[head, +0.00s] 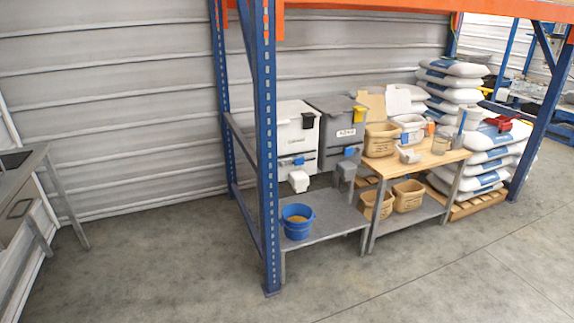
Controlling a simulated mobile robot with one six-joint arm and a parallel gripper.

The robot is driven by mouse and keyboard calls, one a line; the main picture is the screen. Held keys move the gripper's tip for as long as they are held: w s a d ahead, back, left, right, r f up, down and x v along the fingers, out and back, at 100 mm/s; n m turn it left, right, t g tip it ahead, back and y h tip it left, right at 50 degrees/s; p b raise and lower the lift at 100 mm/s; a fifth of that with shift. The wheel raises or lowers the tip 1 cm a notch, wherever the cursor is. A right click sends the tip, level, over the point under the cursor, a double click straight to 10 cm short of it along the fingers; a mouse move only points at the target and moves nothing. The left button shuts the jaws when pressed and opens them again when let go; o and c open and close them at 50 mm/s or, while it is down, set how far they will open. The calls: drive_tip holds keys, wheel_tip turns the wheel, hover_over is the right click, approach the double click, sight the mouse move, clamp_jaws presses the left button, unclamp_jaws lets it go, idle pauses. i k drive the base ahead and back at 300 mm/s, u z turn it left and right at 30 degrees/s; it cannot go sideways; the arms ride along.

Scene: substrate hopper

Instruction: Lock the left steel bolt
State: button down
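A white hopper (292,132) and a dark grey hopper (333,130) stand side by side behind a low grey bench, inside a blue and orange rack. The white one has a dark piece near its top right, a blue piece (298,161) low on its front and a white spout (298,181) below. The grey one has a yellow piece (359,114) at its upper right, a blue piece (349,151) and a grey spout (346,171). I cannot make out a steel bolt on either; they are too small and far away. My gripper is not in view.
A blue bucket (297,221) with yellowish contents stands on the grey bench (335,225). A wooden-topped table (420,158) with tan bins is to its right, then stacked white sacks (450,85). A rack post (266,150) stands front left. The concrete floor in front is clear.

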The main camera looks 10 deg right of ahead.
sight(282, 163)
drive_tip(key=u, duration=0.05)
drive_tip(key=i, duration=1)
drive_tip(key=u, duration=0.6)
drive_tip(key=k, duration=0.5)
drive_tip(key=u, duration=0.55)
